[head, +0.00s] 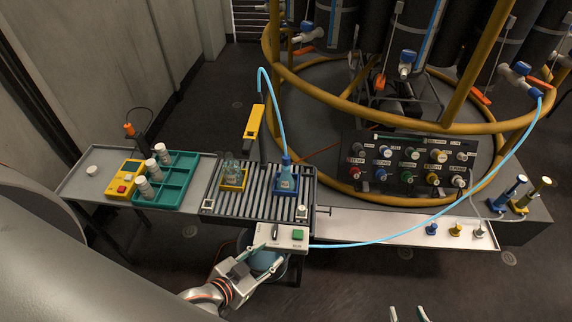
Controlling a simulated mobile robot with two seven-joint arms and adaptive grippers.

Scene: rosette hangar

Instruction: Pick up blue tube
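A light-blue tube (463,188) runs from a valve at the upper right, down across the long tray, to the white control box. Another light-blue tube (276,105) arches from the yellow post into the blue bottle (287,178). A short blue cylinder (516,187) stands tilted at the far right beside a yellow one; I cannot tell which item the task means. My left gripper (269,252) is at the front of the control box, fingers apart, with no tube between them. My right gripper (408,314) shows only as two separated fingertips at the bottom edge, away from the tubes.
The roller conveyor (263,207) bears a flask on a yellow base and the bottle on a blue base. A green rack (172,192) stands left. A yellow ring frame (277,85) and knob panel (410,163) stand behind.

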